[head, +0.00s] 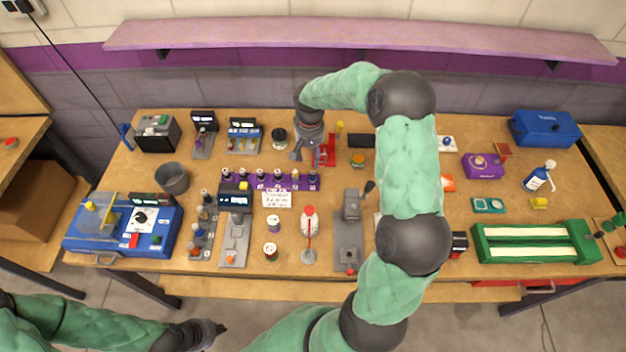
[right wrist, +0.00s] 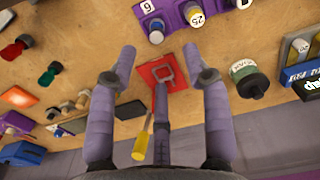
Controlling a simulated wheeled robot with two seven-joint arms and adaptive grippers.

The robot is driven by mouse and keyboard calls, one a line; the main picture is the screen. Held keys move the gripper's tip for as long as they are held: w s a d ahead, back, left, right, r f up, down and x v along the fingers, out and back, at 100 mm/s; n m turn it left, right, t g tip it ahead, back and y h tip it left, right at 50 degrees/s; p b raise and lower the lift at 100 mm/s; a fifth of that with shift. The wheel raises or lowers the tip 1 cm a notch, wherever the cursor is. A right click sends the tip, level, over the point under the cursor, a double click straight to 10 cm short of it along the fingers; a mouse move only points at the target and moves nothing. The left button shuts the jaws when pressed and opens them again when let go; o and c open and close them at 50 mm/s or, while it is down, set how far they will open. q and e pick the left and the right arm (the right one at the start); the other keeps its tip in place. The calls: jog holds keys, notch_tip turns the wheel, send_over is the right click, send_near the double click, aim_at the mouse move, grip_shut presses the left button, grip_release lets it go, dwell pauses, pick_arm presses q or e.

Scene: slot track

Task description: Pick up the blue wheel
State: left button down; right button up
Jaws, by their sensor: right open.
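I cannot make out the blue wheel for certain. A small round blue thing on a white pad (head: 447,142) lies at the back right in the head view, beyond my right arm; it is too small to identify. My right gripper (head: 310,158) is open and empty, pointing down over the back middle of the table. In the right wrist view its spread fingers (right wrist: 160,62) are around a red square piece with a metal frame (right wrist: 153,71), apart from it as far as I can tell. My left gripper (head: 218,328) is low at the front left, off the table.
A yellow-handled tool (right wrist: 140,149) lies beside the red piece. A purple rack (head: 240,180) with several bottles stands left of my right gripper. A dark jar (right wrist: 246,78) is close by. My right arm hides part of the table's right middle.

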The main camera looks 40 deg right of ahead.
aim_at(313, 172)
notch_tip(313, 172, down, 5)
jog(key=shift+f+b, duration=0.1)
jog(key=shift+b, duration=0.2)
jog(key=shift+d+f+b, duration=0.25)
jog(key=shift+f+b, duration=0.05)
jog(key=shift+f, duration=1.1)
jog(key=shift+d+f+b, duration=0.2)
jog(key=shift+f+b, duration=0.05)
jog(key=shift+f, duration=1.15)
jog(key=shift+s, duration=0.1)
grip_shut()
